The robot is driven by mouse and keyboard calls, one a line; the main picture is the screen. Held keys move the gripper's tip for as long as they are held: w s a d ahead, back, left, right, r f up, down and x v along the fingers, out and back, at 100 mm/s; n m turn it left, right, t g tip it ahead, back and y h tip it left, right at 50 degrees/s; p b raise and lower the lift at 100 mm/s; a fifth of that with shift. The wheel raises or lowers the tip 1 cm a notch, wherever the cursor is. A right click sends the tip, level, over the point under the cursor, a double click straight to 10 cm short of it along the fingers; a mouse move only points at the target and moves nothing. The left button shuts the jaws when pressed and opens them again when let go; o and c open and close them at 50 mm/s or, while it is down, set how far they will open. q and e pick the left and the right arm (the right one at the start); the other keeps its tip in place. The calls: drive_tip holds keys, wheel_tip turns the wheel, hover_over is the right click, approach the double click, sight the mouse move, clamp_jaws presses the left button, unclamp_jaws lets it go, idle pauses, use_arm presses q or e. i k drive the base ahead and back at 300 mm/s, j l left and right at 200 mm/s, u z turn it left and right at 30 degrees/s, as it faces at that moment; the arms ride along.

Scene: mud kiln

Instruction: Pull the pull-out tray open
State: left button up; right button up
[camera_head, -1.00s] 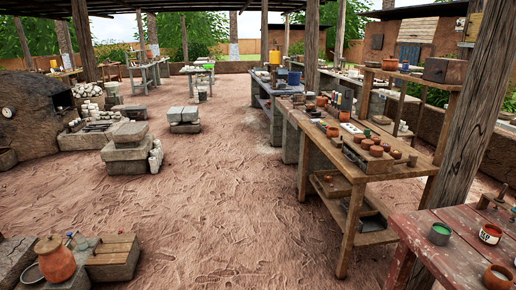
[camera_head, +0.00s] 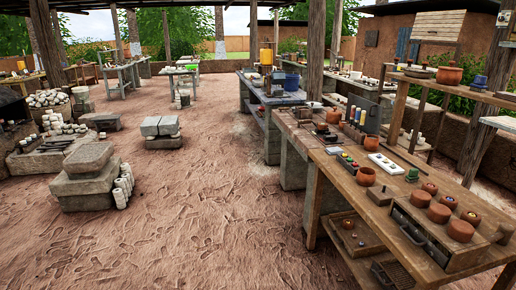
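A low wooden case (camera_head: 479,243) stands on the wooden workbench (camera_head: 335,178) at the lower right. Its long side facing the aisle has a dark front (camera_head: 425,240) with a curved handle, which looks like the pull-out tray. The front looks flush with the case, as far as I can tell at this size. Several terracotta pots (camera_head: 439,213) sit on top of the case. Neither of my grippers is in view.
Pots and a white palette (camera_head: 388,164) stand on the bench beyond the case. The bench's lower shelf holds a wooden tray (camera_head: 352,236). Open sandy floor (camera_head: 200,225) lies left of the bench. Stacked stone blocks (camera_head: 88,180) stand farther left. A wooden post (camera_head: 317,50) rises behind.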

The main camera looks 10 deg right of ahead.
sight(364, 234)
drive_tip(key=i, duration=1.05)
drive_tip(key=i+z, duration=0.1)
drive_tip(key=i, duration=0.95)
drive_tip(key=j, duration=0.1)
